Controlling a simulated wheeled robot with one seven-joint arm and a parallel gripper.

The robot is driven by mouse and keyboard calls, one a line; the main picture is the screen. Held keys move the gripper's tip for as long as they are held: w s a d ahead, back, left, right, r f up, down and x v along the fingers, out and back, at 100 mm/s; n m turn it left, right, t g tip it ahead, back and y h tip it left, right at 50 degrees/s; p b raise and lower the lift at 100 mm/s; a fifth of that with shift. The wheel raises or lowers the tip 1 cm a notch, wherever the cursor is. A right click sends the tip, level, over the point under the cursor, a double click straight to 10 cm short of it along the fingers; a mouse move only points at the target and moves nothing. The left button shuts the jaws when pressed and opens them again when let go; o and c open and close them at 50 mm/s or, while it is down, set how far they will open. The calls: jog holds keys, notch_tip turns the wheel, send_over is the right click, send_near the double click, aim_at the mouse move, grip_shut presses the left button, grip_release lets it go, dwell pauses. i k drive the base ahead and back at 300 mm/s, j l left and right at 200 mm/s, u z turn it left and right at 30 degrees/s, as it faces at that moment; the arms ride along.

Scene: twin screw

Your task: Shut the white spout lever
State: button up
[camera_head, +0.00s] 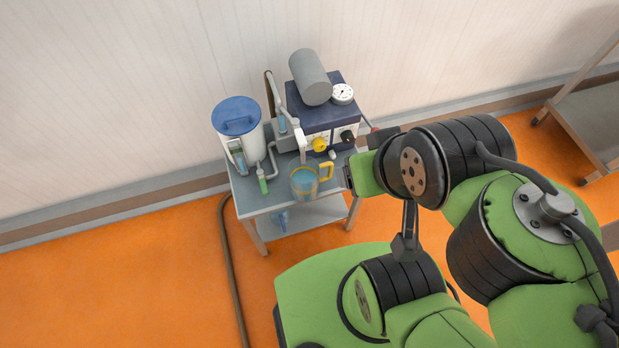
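A small machine with a dark blue top (322,97) stands at the back of a grey wheeled cart. A white upright bar (301,142) at its front left looks like the white spout lever; it is too small to tell its exact setting. A clear jug (303,181) with a yellow handle and blue liquid stands on the cart in front of it. My gripper (348,180) is at the cart's right front edge, just right of the jug handle, apart from the lever. Its fingers are mostly hidden by my arm, so open or shut does not show.
A white canister with a blue lid (237,115) stands at the cart's left, near a pipe with a green-handled part (263,183). A yellow knob (319,144) and a gauge (342,94) are on the machine. A hose (229,260) lies on the orange floor. Another cart (590,115) stands right.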

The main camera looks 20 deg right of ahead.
aim_at(295, 123)
jog(key=u, duration=0.45)
jog(key=i+u, duration=0.15)
jog(key=u, duration=0.3)
jog(key=i+j+u, duration=0.1)
jog(key=u, duration=0.75)
jog(key=i+l+u, duration=0.1)
jog(key=u, duration=0.35)
